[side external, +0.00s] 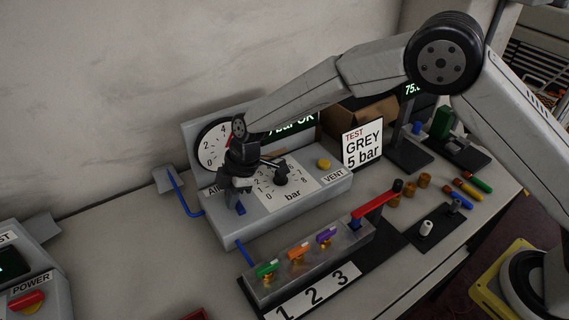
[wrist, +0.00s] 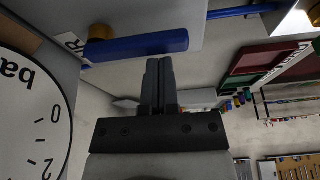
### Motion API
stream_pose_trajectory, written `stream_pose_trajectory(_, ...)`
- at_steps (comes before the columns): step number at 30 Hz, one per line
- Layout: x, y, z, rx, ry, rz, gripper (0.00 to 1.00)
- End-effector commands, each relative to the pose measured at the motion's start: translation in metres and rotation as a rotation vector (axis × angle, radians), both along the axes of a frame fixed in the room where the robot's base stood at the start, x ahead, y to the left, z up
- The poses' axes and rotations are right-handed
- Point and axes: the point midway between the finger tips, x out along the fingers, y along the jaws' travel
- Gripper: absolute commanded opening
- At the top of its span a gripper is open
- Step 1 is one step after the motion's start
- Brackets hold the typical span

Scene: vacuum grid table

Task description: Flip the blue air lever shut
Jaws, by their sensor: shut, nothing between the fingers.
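The blue air lever (wrist: 145,44) shows in the wrist view as a thick blue bar with a brass-coloured pivot (wrist: 100,31) at its left end. In the side view only a short blue piece of it (side external: 240,208) shows on the front of the grey gauge box (side external: 310,196), near the partly covered AIR label. My gripper (wrist: 159,62) is shut and empty. In the side view my gripper (side external: 233,203) is low over the box's left end.
A black-handled dial (side external: 281,179) and a yellow VENT button (side external: 324,164) are on the box. A valve block (side external: 300,268) with green, orange and purple levers and a raised red lever (side external: 376,204) stands in front. A sign (side external: 362,145) stands behind.

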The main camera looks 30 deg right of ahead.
Motion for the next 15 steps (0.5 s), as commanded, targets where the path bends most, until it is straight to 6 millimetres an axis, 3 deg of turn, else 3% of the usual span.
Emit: stream_pose_trajectory(15, -0.001, -0.022, 0.063, 0.001, -0.003, -0.001, 0.0)
